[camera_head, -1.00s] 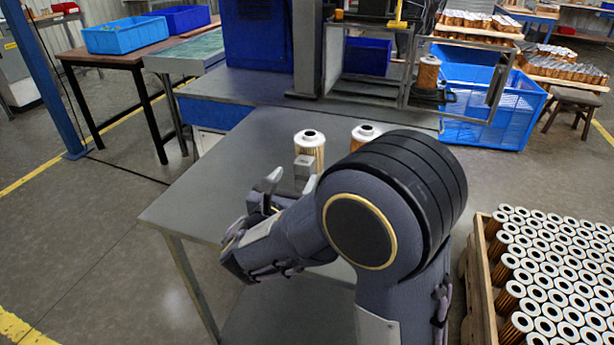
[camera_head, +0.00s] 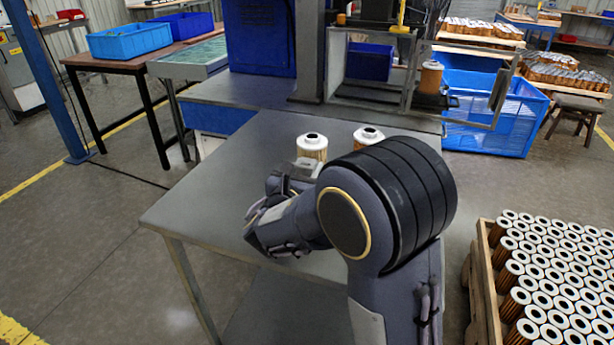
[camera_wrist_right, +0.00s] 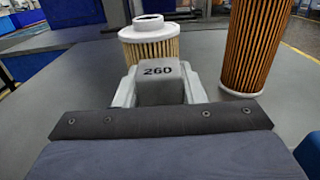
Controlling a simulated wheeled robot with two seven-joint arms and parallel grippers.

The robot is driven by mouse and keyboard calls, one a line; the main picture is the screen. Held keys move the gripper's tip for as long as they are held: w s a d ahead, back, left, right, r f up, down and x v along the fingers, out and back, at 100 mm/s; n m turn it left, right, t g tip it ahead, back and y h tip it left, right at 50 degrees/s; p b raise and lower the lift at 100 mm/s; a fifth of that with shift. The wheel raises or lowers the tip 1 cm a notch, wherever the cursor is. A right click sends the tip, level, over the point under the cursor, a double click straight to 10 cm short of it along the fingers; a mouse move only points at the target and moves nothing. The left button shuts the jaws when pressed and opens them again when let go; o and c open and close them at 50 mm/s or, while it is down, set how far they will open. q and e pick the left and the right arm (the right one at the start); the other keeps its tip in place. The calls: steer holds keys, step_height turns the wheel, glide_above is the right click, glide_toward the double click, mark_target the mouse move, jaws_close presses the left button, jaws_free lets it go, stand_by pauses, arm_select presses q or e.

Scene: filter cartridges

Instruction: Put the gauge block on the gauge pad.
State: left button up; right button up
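The gauge block (camera_wrist_right: 160,86) is a small grey block marked 260. In the wrist view it sits between the two fingers of my right gripper (camera_wrist_right: 161,88), which press against its sides. In the head view my right gripper (camera_head: 296,172) is over the grey table, just in front of a white-capped filter cartridge, and the block there is mostly hidden by the hand. I cannot make out the gauge pad; my right arm covers part of the table. My left gripper is not in view.
A pleated filter cartridge (camera_head: 312,147) stands right behind the block, and a second cartridge (camera_head: 368,137) stands to its right. The left part of the grey table (camera_head: 215,190) is clear. A crate of cartridges (camera_head: 480,285) stands at right.

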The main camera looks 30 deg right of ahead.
jaws_close()
steer(key=shift+r, duration=0.1)
